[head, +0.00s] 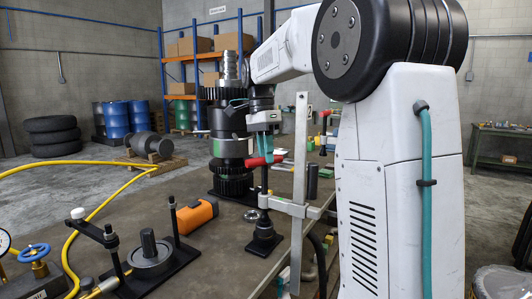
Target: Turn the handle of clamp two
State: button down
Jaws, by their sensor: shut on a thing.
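A bar clamp with a silver upright bar (300,150) stands at the table's near right edge. Its dark spindle runs down to a black foot (264,243). A red handle (256,162) lies crosswise at the top of the spindle. My gripper (264,158) comes down from above, its teal fingers shut on the red handle. The fingers hide the middle of the handle. Another red handle (326,113) shows farther back, partly hidden by my arm.
A tall dark gear shaft assembly (230,145) stands just behind and left of the gripper. A yellow hose (75,235) loops at left.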

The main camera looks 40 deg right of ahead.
jog(key=shift+r, duration=0.1)
jog(key=c, duration=1.3)
grip_release()
jog(key=r, duration=0.2)
jog(key=w+r, duration=0.1)
jog(key=r, duration=0.4)
jog(key=shift+w+d+r, duration=0.1)
jog(key=shift+w+r, duration=0.2)
jog(key=s+a+f+n+t, duration=0.1)
jog(key=s+a+f+n, duration=0.2)
jog(key=s+a+n, duration=0.4)
jog(key=s+a+f+n+t, duration=0.1)
jog(key=s+a+f+n, duration=0.2)
jog(key=s+f, duration=0.3)
jog(key=s+a+f+n, duration=0.4)
jog(key=s+f+n, duration=0.1)
jog(key=s, duration=0.3)
jog(key=s+a+f+n+t, duration=0.1)
jog(key=s+a+f+n, duration=0.3)
jog(key=s+f, duration=0.3)
jog(key=shift+a+n+t, duration=0.2)
jog(key=shift+n+t, duration=0.1)
jog(key=shift+n, duration=0.2)
